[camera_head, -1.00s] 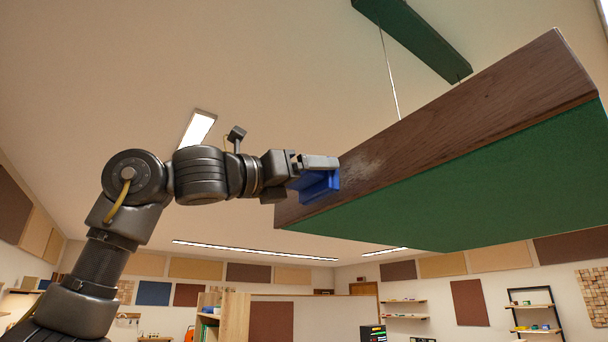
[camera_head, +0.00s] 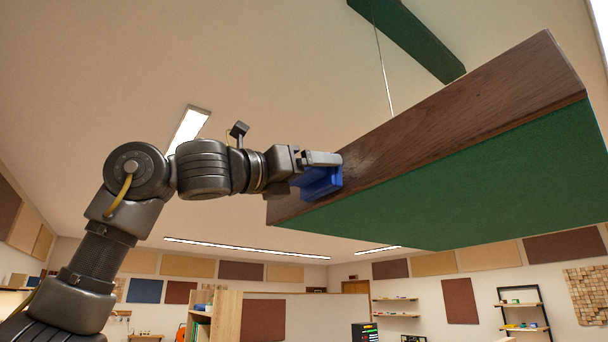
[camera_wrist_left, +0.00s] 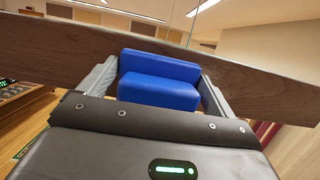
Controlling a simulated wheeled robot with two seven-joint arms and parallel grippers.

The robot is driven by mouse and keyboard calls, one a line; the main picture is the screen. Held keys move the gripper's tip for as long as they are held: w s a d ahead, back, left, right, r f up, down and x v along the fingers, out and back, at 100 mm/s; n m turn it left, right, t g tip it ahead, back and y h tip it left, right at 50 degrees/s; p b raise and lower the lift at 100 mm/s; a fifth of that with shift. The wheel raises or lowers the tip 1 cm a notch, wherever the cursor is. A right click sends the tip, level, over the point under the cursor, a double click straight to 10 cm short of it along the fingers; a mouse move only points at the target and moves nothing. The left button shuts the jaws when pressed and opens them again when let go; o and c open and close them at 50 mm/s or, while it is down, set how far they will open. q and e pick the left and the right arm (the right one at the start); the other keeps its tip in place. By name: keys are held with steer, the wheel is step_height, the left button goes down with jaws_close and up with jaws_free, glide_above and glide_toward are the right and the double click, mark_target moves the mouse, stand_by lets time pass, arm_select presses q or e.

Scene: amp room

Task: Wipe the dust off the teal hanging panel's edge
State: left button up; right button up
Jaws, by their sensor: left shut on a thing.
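The teal hanging panel (camera_head: 450,185) hangs from a wire at the right of the head view, with a green underside and a brown wooden edge (camera_head: 470,105). A pale dusty patch (camera_head: 362,165) shows on that edge, just right of my gripper. My left gripper (camera_head: 325,170) is shut on a blue block-like wiper (camera_head: 318,184), which is at the edge and appears to touch it. In the left wrist view the blue wiper (camera_wrist_left: 160,78) sits between the two fingers, with the wooden edge (camera_wrist_left: 262,90) behind it. My right gripper is not in view.
A second green hanging panel (camera_head: 415,38) is higher up near the ceiling. A ceiling lamp (camera_head: 188,128) is above my left arm. Shelves (camera_head: 523,312) and a wooden cabinet (camera_head: 226,315) stand far below.

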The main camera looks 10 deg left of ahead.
mark_target(361, 152)
arm_select(q)
steer(key=shift+s+d, duration=0.8)
steer(key=shift+d, duration=0.1)
steer(key=shift+d, duration=0.1)
steer(key=shift+s+d, duration=1.05)
steer(key=shift+d, duration=0.3)
steer(key=shift+s+d, duration=1.05)
steer(key=shift+d, duration=0.2)
steer(key=shift+d, duration=0.1)
